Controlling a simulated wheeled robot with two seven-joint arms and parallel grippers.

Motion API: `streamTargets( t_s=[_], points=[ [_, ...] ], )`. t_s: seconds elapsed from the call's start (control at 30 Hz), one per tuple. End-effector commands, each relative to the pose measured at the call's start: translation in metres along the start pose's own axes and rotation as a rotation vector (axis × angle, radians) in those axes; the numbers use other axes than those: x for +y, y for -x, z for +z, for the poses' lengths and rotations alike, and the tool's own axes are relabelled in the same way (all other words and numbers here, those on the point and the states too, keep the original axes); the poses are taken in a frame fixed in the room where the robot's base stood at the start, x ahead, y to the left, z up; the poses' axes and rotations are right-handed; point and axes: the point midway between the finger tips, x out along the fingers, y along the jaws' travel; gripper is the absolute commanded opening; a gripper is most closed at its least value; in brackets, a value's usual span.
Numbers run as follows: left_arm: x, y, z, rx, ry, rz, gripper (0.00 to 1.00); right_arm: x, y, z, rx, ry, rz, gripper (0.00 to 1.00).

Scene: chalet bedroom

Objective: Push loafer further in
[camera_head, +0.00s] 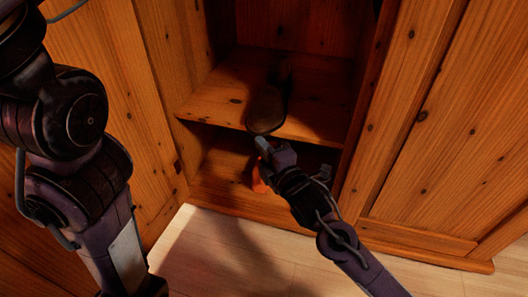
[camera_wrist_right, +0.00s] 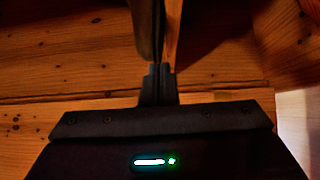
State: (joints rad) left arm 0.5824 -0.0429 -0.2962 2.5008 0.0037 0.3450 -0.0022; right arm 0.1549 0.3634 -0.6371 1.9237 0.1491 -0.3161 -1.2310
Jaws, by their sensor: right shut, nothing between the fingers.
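The dark brown loafer (camera_head: 267,108) lies on the wooden shelf (camera_head: 210,97) inside the cabinet, with its near end at the shelf's front edge and its far part in shadow. My right gripper (camera_head: 263,145) is shut and empty, just in front of the loafer's near end. In the right wrist view the shut fingertips (camera_wrist_right: 159,72) are close to the dark loafer (camera_wrist_right: 147,28); I cannot tell whether they touch it. My left arm shows at the left, with its gripper out of view.
The cabinet's open door (camera_head: 105,70) stands at the left, and a closed wooden panel (camera_head: 450,130) is at the right. An orange-red object (camera_head: 259,179) sits in the lower compartment, partly hidden by my right gripper. The pale floor (camera_head: 230,255) in front is clear.

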Motion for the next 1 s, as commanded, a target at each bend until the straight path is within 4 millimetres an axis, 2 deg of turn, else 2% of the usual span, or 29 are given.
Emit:
streamTargets(
  t_s=[0.4,0.7,1.0],
  points=[
    [0.001,0.002,-0.001,0.000,0.001,0.000,0.72,0.001,-0.003,0.004,0.000,-0.001,0.000,0.00],
    [-0.002,-0.016,0.004,0.000,0.001,0.000,0.72,0.003,-0.025,0.025,-0.002,0.001,0.000,0.00],
    [-0.002,-0.014,0.004,0.000,0.001,0.000,0.72,0.001,-0.025,0.026,-0.001,-0.001,0.000,0.00]
  ],
)
